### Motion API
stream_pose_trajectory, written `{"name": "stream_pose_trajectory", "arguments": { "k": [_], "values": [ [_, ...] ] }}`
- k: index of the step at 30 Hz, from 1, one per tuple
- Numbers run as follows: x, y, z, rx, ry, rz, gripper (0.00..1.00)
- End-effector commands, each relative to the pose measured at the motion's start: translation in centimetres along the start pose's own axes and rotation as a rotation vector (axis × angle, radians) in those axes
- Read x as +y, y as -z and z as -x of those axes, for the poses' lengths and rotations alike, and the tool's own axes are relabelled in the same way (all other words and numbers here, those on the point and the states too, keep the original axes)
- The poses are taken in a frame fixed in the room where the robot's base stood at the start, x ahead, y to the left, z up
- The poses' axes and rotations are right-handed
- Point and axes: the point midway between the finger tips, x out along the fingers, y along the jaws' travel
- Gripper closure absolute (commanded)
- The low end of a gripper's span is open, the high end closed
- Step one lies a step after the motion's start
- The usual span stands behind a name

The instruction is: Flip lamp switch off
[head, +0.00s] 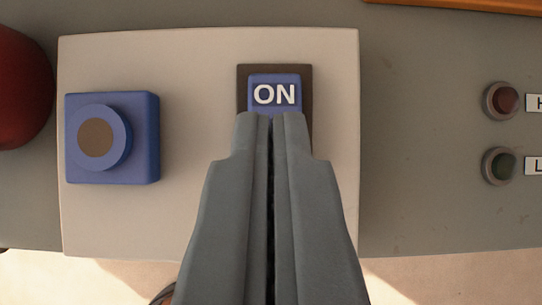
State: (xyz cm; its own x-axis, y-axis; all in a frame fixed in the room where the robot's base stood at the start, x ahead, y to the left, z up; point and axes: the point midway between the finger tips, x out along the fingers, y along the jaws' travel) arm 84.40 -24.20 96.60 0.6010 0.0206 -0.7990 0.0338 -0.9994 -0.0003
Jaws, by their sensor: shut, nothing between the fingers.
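The lamp switch (275,93) is a blue rocker marked "ON" in white, set in a dark brown frame (245,90) on a pale panel (200,60). My gripper (273,116) is shut and empty, and comes up from the bottom of the head view. Its fingertips cover the lower part of the switch, just below the letters. Whether the tips touch the switch cannot be told. The lower half of the switch and frame is hidden behind the fingers.
A blue block with a round brown-centred knob (98,138) sits left on the panel. A dark red rounded object (20,90) is at the far left edge. A red round light or button (501,101) and a dark green one (499,166) are at the right on grey surface.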

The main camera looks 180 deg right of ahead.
Motion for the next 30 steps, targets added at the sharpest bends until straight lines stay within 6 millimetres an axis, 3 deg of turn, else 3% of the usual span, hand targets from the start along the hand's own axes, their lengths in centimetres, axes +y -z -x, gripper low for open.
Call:
{"name": "stream_pose_trajectory", "arguments": {
  "k": [7,30],
  "values": [
    [0.0,-1.4,-1.4,0.001,0.000,0.000,1.00],
    [0.0,-2.1,-1.9,0.000,0.000,0.000,1.00]
  ]
}}
